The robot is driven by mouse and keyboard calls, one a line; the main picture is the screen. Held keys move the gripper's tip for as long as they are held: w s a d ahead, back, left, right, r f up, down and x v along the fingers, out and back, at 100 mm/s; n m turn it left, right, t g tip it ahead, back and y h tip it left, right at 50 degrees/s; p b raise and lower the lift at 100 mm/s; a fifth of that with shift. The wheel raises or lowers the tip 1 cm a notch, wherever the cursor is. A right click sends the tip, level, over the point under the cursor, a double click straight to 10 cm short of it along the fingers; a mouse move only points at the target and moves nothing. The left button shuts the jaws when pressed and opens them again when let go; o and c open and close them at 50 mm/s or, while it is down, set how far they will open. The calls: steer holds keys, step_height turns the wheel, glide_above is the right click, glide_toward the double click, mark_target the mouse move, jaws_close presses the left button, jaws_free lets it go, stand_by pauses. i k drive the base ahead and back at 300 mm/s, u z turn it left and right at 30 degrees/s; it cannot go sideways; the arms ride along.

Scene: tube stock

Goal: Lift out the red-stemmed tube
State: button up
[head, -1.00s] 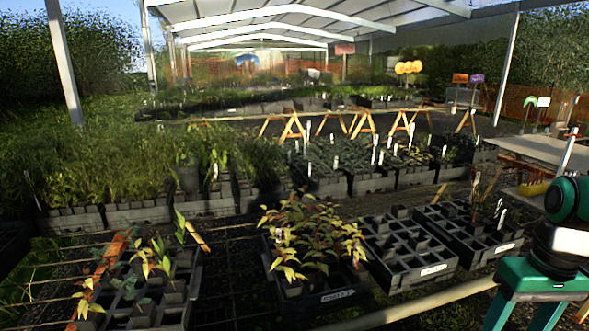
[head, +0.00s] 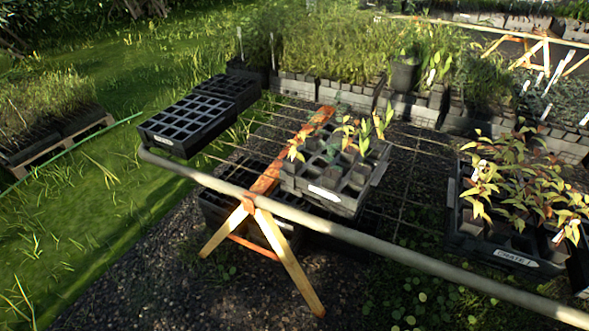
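My gripper is not in view. No single red-stemmed tube can be told apart at this size. At the right, a black crate (head: 482,246) with a white label reading "CRATE 1" holds several tubes with leafy plants (head: 520,190), green to reddish in leaf; their stems are mostly hidden by foliage. In the middle, another black crate (head: 345,204) with a white label holds several dark tubes, a few with small green and yellow-orange seedlings (head: 360,132). Stem colours there are too small to tell.
Black gridded crates (head: 205,134) that look empty stand at the left end of the wire bench. A pale rail (head: 330,232) runs along the bench's front over a wooden trestle (head: 287,262). Grass (head: 90,235) lies open at left. Planted crates (head: 345,97) line the back.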

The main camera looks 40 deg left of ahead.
mark_target(293, 161)
steer(key=u, duration=1.35)
steer(key=i, duration=0.8)
steer(key=u, duration=0.35)
